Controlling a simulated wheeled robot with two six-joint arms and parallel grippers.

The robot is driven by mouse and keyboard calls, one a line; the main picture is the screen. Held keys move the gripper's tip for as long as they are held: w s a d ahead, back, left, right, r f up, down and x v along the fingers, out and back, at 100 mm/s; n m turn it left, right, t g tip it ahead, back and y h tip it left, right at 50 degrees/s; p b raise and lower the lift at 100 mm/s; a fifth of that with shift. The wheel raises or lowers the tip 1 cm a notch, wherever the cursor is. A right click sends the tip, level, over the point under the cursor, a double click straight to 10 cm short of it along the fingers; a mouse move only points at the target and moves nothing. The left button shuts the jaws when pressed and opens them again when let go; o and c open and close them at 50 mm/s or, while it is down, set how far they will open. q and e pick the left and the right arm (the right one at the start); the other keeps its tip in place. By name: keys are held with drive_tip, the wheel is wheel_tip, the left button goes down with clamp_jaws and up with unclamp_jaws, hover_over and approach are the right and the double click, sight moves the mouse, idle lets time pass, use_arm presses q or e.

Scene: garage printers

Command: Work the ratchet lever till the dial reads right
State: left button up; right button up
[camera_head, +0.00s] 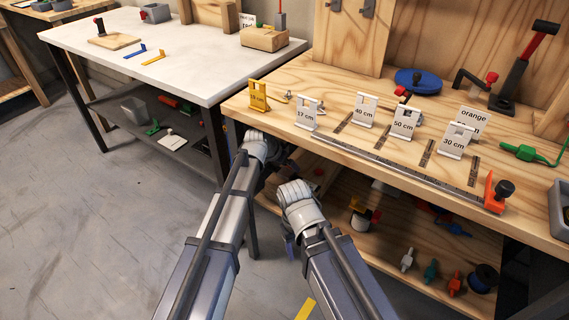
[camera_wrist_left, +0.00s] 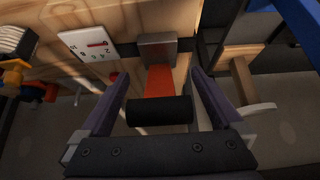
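The ratchet lever (camera_wrist_left: 159,82) shows in the left wrist view as a red arm with a black cylindrical grip, coming from a grey metal block. My left gripper (camera_wrist_left: 160,76) is open, with one finger on each side of the lever and gaps visible beside the black grip. The white dial (camera_wrist_left: 86,47) with dark numbers and a red pointer is at the upper left; its reading is too small to tell. In the head view my left gripper (camera_head: 272,150) is at the bench's front left corner, and the lever is hidden. My right gripper (camera_head: 289,238) is lower, fingers mostly hidden.
The wooden bench (camera_head: 300,82) holds several labelled stands, an orange-ended rail (camera_head: 400,171) along the front and a blue disc (camera_head: 418,80). A lower shelf (camera_head: 385,262) carries small parts. A white table (camera_head: 185,60) stands to the left. The floor at left is clear.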

use_arm(q)
drive_tip(key=shift+s+a+r+p, duration=0.1)
drive_tip(key=shift+s+r+p, duration=0.05)
drive_tip(key=shift+r+p, duration=0.2)
drive_tip(key=shift+s+a+r+p, duration=0.15)
drive_tip(key=shift+s+r+p, duration=0.1)
drive_tip(key=shift+r+p, duration=0.25)
drive_tip(key=s+a, duration=0.7)
drive_tip(key=s, duration=0.2)
drive_tip(key=shift+s+f+b, duration=0.25)
drive_tip(key=shift+f+b, duration=0.1)
